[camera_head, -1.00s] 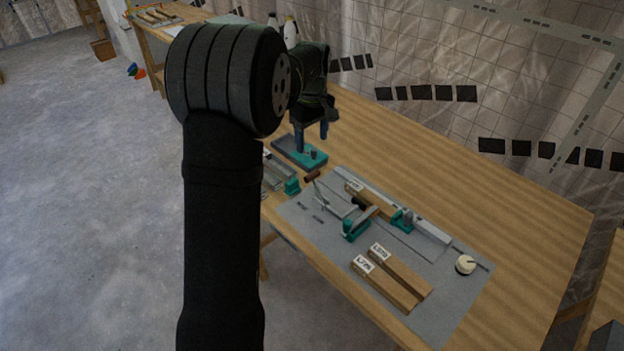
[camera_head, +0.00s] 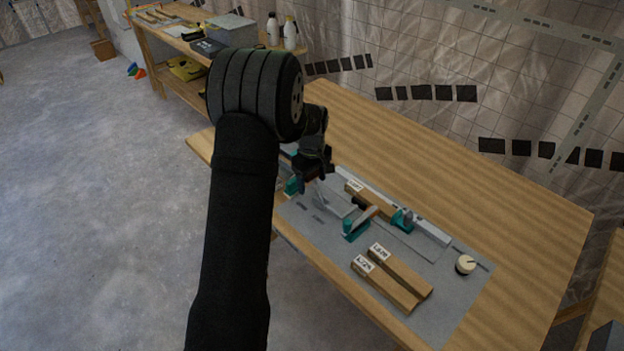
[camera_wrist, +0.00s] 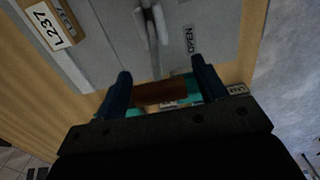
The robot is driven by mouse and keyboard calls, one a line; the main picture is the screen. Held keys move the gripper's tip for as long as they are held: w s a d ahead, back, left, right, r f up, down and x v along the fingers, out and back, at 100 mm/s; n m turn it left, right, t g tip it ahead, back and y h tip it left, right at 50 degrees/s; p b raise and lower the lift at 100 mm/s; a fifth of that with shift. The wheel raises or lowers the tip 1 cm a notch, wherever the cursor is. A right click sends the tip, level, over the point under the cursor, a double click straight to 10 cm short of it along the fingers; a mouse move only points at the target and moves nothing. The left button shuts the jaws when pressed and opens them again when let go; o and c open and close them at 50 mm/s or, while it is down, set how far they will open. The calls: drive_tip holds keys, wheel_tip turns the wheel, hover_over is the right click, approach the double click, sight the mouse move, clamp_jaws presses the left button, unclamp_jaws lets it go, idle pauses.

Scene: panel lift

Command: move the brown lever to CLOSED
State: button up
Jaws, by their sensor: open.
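The brown lever's handle (camera_wrist: 160,93) lies crosswise between the two open blue fingers of my gripper (camera_wrist: 160,88) in the wrist view. I cannot tell whether the fingers touch it. Its grey metal arm (camera_wrist: 152,25) runs up from near the handle in that view. An OPEN label (camera_wrist: 190,40) is on the grey panel beside the arm; no CLOSED label can be read. In the head view my gripper (camera_head: 312,172) is low over the left end of the grey panel (camera_head: 450,300) and mostly hides the handle.
Labelled wooden blocks (camera_head: 402,273) lie at the panel's front. A teal clamp with an orange-tipped bar (camera_head: 358,224) stands right of the lever. A white round knob (camera_head: 465,264) is at the far right. The wooden table (camera_head: 500,200) is bare behind the panel.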

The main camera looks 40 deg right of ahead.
sight(318, 188)
drive_tip(key=c, duration=1.4)
drive_tip(key=shift+s, duration=0.1)
drive_tip(key=s+t, duration=0.1)
drive_tip(key=t, duration=0.1)
drive_tip(key=s+r+t, duration=0.1)
drive_tip(key=t, duration=0.1)
drive_tip(key=shift+s, duration=0.15)
drive_tip(key=shift+s+t, duration=0.6)
drive_tip(key=shift+t, duration=0.45)
drive_tip(key=shift+s+t, duration=0.6)
drive_tip(key=shift+t, duration=0.45)
drive_tip(key=shift+s, duration=0.1)
